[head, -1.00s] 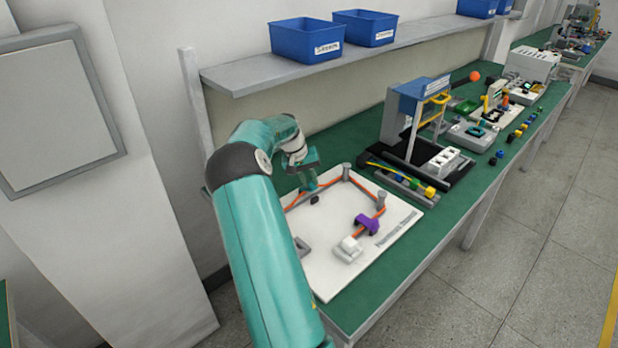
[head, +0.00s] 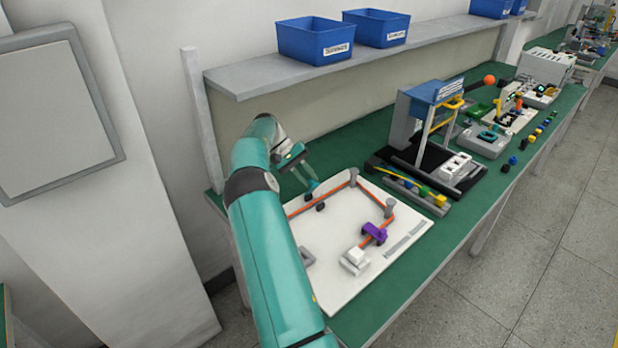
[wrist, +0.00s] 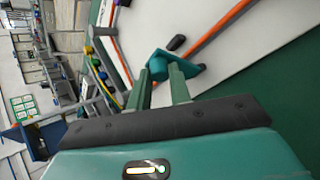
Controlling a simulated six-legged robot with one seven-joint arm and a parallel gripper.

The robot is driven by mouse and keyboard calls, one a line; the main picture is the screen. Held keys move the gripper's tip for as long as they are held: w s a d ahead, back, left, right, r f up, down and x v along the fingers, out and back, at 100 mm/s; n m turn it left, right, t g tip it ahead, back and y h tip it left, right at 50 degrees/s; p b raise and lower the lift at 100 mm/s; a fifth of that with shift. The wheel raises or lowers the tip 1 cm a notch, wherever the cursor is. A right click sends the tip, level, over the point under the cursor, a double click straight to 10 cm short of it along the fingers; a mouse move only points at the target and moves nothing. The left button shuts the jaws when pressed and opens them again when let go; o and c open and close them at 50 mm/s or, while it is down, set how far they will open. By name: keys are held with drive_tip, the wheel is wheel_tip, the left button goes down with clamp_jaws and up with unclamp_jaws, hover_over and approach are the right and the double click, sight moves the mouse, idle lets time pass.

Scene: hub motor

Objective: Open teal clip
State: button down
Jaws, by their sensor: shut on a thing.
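The teal clip (wrist: 163,64) sits at the orange cable on the white board, with a dark knob beside it. It also shows in the head view (head: 312,186), small, near the board's back left edge. My gripper (wrist: 160,78) is shut on the teal clip, with its two green fingertips against the teal body. In the head view my gripper (head: 306,180) reaches down to the clip at a slant from the upper left. The fingers hide part of the clip, and whether its lever is raised is hard to tell.
The white board (head: 340,275) carries the orange cable (head: 333,192), grey posts, a purple clip (head: 374,234) and a white block (head: 355,258). A black-based blue stand (head: 425,120) is to the right. A shelf (head: 350,65) with blue bins runs above the bench.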

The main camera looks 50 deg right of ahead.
drive_tip(key=shift+w+g, duration=0.15)
drive_tip(key=shift+g, duration=0.15)
idle(0.4)
drive_tip(key=c, duration=1.3)
unclamp_jaws()
